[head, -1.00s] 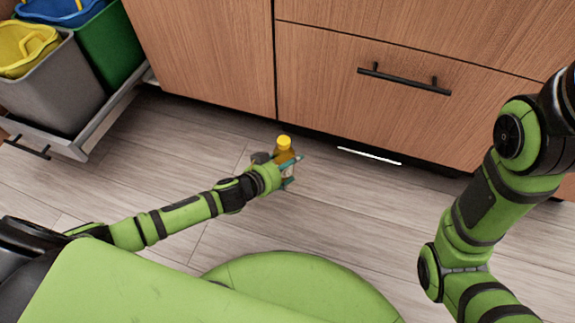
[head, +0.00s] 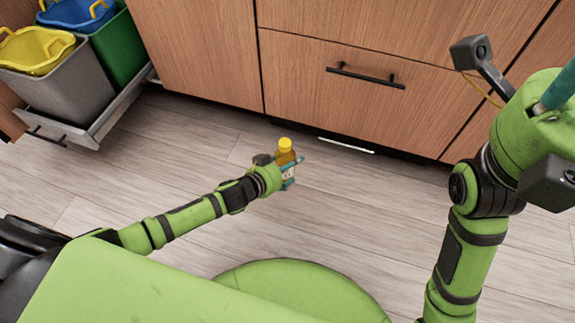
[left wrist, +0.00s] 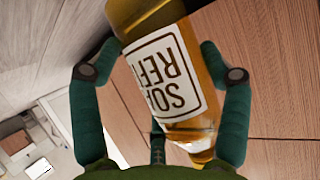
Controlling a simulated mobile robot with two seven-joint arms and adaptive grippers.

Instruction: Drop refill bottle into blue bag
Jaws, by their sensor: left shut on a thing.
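The refill bottle (head: 286,157) is amber with a yellow cap and a white label. The blue bag (head: 76,12) lines a bin at the top left of the head view, well away from the bottle.
A yellow bag (head: 36,48) lines the grey bin (head: 66,89) in front of the blue one. Wooden cabinet fronts (head: 195,50) close off the back. The floor (head: 150,150) between is clear.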

